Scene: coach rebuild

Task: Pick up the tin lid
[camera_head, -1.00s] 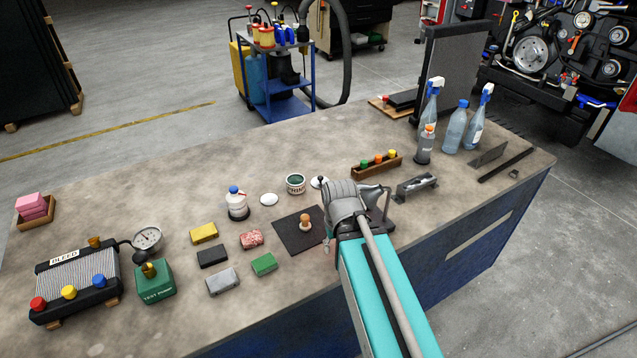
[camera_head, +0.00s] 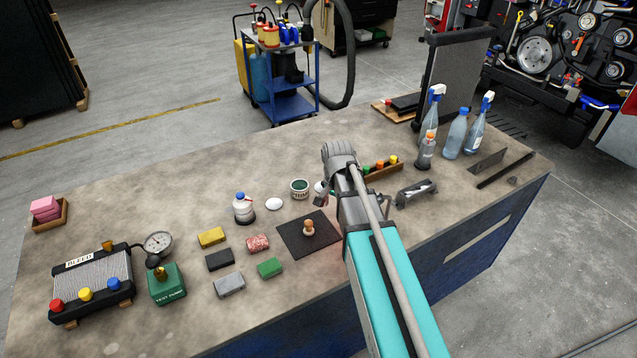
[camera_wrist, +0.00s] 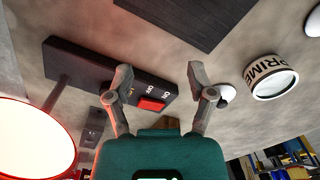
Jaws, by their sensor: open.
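A white disc with a small dark knob, which looks like the tin lid (camera_head: 318,187), lies just right of the open tin (camera_head: 299,188) and is partly hidden by my gripper. In the wrist view, this lid (camera_wrist: 228,94) is partly behind the right fingertip. The tin, marked PRIME, shows to its right (camera_wrist: 266,80). A second, plain white disc (camera_head: 274,204) lies left of the tin; I cannot rule it out as the lid. My gripper (camera_wrist: 157,78) is open and empty, pointing down over the bench. Its fingertips are mostly hidden in the head view (camera_head: 321,200).
A dark box with a red switch (camera_wrist: 152,104) lies beneath and left of the fingers, with a bright round lamp (camera_wrist: 30,140) beside it.

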